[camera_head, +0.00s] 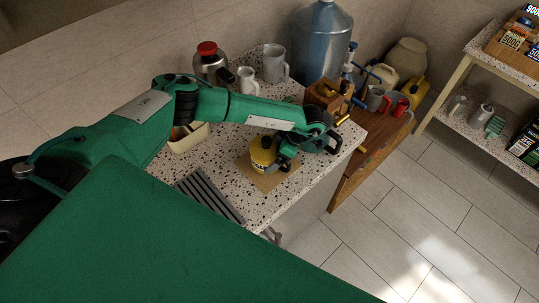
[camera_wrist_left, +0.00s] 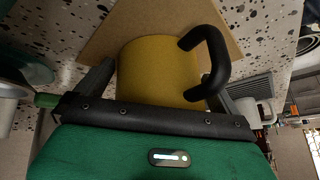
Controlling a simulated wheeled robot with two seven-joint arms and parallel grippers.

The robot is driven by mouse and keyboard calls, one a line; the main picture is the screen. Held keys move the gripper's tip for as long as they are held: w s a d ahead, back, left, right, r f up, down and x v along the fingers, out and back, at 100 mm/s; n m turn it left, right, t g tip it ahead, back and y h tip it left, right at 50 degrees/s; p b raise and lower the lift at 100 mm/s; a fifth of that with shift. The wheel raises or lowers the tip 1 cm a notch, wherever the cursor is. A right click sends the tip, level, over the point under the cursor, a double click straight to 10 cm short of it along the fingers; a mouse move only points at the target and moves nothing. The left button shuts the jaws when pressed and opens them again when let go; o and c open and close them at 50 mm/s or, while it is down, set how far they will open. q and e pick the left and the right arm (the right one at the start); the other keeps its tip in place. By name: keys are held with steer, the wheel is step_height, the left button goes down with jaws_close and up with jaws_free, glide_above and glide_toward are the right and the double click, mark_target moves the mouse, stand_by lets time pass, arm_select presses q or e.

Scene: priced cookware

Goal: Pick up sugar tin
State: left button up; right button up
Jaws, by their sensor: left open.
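The yellow tin (camera_head: 261,157), which I take as the sugar tin, stands upright on a brown board (camera_head: 281,180) on the speckled counter. Its label is too small to read. In the left wrist view the yellow tin (camera_wrist_left: 150,72) has a black curved handle on its right side. My left gripper (camera_head: 281,155) is at the tin's right side in the head view. In the left wrist view my left gripper (camera_wrist_left: 166,85) is open, with one finger on either side of the tin. Contact cannot be told. My right gripper is not in view.
A red-lidded flask (camera_head: 209,63), white mugs (camera_head: 248,82) and a wooden box (camera_head: 325,95) stand farther back. The counter's right edge is close to the tin.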

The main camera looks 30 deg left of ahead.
arm_select(q)
steer(key=c, duration=1)
